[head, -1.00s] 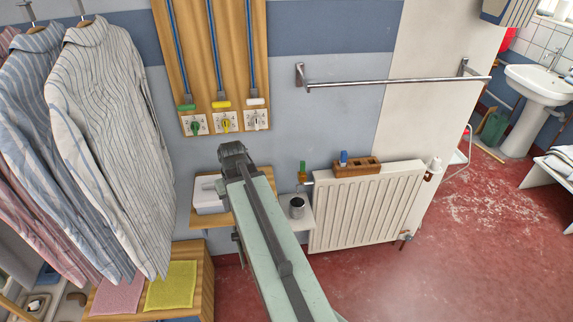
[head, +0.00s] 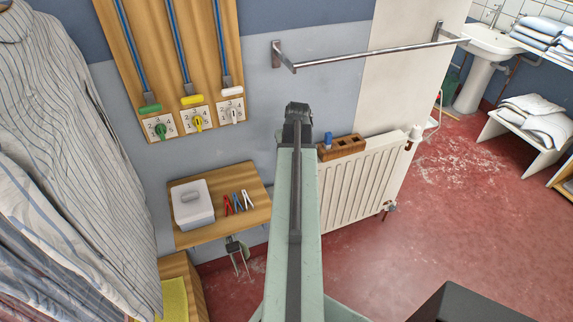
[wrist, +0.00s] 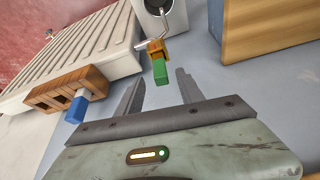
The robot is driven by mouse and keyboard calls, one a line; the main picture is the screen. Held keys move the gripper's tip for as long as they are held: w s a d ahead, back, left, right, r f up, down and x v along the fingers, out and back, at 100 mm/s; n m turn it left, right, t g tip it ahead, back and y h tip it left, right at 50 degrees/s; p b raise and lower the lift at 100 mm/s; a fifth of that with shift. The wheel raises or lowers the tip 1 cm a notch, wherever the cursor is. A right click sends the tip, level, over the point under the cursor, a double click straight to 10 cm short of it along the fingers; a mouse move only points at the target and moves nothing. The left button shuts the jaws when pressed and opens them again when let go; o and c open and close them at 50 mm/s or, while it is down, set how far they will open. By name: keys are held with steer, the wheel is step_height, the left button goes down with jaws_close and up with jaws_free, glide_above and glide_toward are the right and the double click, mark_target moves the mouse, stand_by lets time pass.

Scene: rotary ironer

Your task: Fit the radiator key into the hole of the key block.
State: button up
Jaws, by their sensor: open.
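The key block (head: 342,147) is a brown wooden block with several square holes on top of the radiator. A blue-handled piece (head: 328,140) stands in its end hole. The wrist view also shows the block (wrist: 62,90) and the blue piece (wrist: 76,110) at left. A green-handled key (wrist: 160,72) with an orange-brown part hangs by a metal hook or pipe beside the radiator; my arm hides it in the head view. My gripper (wrist: 158,75) is open and empty. In the wrist view the green handle shows between its fingertips; I cannot tell how far beyond them it is.
The white radiator (head: 362,184) stands right of my arm. A wooden shelf (head: 250,220) holds a white box and clothes pegs. A towel rail (head: 380,53) crosses above the radiator. Shirts hang at left.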

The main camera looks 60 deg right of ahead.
steer(key=b+x, duration=0.5)
steer(key=shift+a+f, duration=0.15)
steer(key=shift+f, duration=0.1)
steer(key=shift+r, duration=0.2)
jaws_close()
step_height(320, 180, up, 10)
steer(key=p, duration=1)
steer(key=shift+r, duration=0.1)
